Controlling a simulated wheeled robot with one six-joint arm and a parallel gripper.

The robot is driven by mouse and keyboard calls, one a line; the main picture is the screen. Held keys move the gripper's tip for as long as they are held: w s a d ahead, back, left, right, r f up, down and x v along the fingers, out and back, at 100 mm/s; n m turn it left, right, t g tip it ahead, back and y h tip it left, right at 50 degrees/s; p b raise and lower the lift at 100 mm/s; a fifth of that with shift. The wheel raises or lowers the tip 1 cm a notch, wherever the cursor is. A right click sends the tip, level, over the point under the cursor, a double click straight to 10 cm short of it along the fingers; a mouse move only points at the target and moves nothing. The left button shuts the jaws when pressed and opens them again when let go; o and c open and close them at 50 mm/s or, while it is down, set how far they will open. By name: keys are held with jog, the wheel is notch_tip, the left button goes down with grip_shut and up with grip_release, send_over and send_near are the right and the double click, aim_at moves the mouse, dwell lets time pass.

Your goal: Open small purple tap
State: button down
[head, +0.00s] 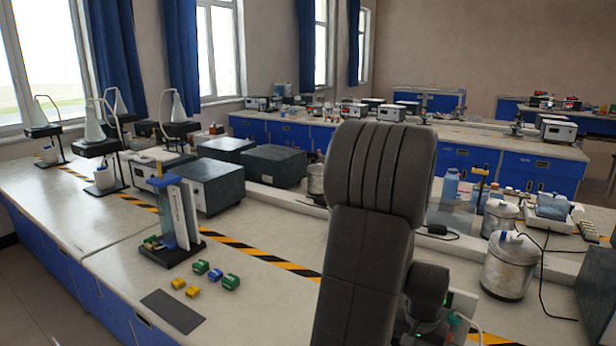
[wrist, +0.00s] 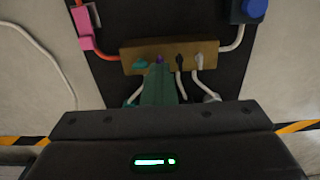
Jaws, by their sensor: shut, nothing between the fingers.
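In the wrist view a brown block (wrist: 127,58) carries a row of small taps. The small purple tap (wrist: 160,58) is near the middle of the row, and only its upper part shows. My gripper (wrist: 159,70) is shut and empty, its green fingertips right in front of the purple tap and covering its lower part. I cannot tell whether they touch it. The purple tap is not visible in the head view, where my arm blocks part of the bench.
A teal tap (wrist: 140,65) sits left of the purple one; a black tap (wrist: 181,61) and a white tap (wrist: 199,61) sit right. Pale tubes run below. A pink clip (wrist: 85,28) is upper left, a blue knob (wrist: 255,8) upper right. A metal pot (head: 507,268) stands right of my arm.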

jog(key=n, duration=0.5)
jog(key=shift+n, duration=0.9)
jog(key=n, duration=0.7)
jog(key=shift+n, duration=0.6)
jog(key=n, duration=0.5)
jog(key=shift+n, duration=0.4)
